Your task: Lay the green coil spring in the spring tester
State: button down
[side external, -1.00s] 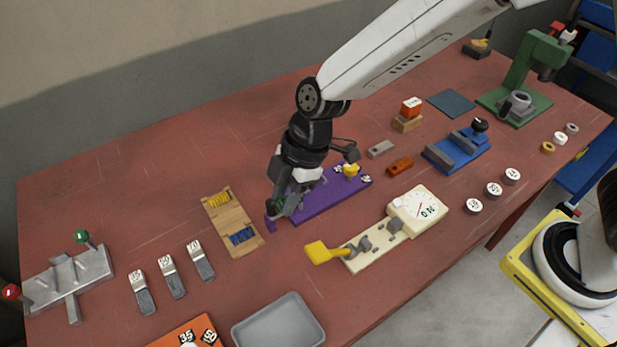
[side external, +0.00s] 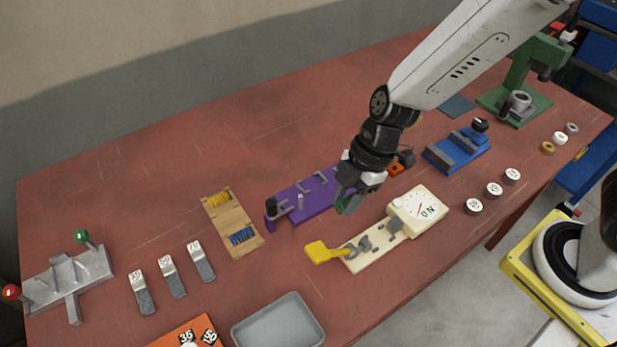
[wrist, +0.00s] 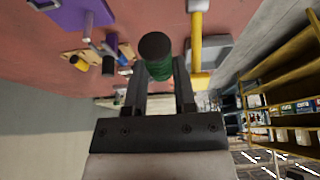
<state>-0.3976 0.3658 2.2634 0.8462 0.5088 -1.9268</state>
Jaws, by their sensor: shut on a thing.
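My gripper (side external: 346,196) is shut on the green coil spring (wrist: 158,68), which stands between the fingers in the wrist view with a dark round end toward the camera. In the side view only a small green part of the spring (side external: 341,207) shows below the fingers. The gripper is in the air between the purple fixture and the tester. The spring tester (side external: 362,262) is a long cream base with grey holders in its middle, a dial box (side external: 420,212) at its right end and a yellow lever (side external: 322,252) at its left end.
The purple fixture (side external: 318,203) with grey pegs lies just behind my gripper. A wooden rack (side external: 224,218) holds yellow and blue springs. A grey tray (side external: 278,324) stands in front. A blue vise-like block (side external: 458,152) and several white-topped weights (side external: 494,189) are to the right.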

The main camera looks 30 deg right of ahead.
jog(key=s+d+f, duration=0.1)
jog(key=s+d, duration=0.3)
jog(key=d, duration=0.1)
jog(key=shift+s+d+f, duration=0.25)
jog(key=shift+s+d, duration=0.05)
jog(key=shift+d, duration=0.05)
jog(key=shift+f, duration=0.2)
send_over(373, 242)
jog(key=d, duration=0.1)
jog(key=shift+d+f, duration=0.1)
jog(key=shift+f, duration=2.6)
jog(key=shift+f, duration=1.15)
jog(key=shift+c, duration=1.8)
grip_release()
jog(key=shift+r, duration=0.1)
jog(key=v, duration=0.7)
jog(key=shift+r, duration=0.25)
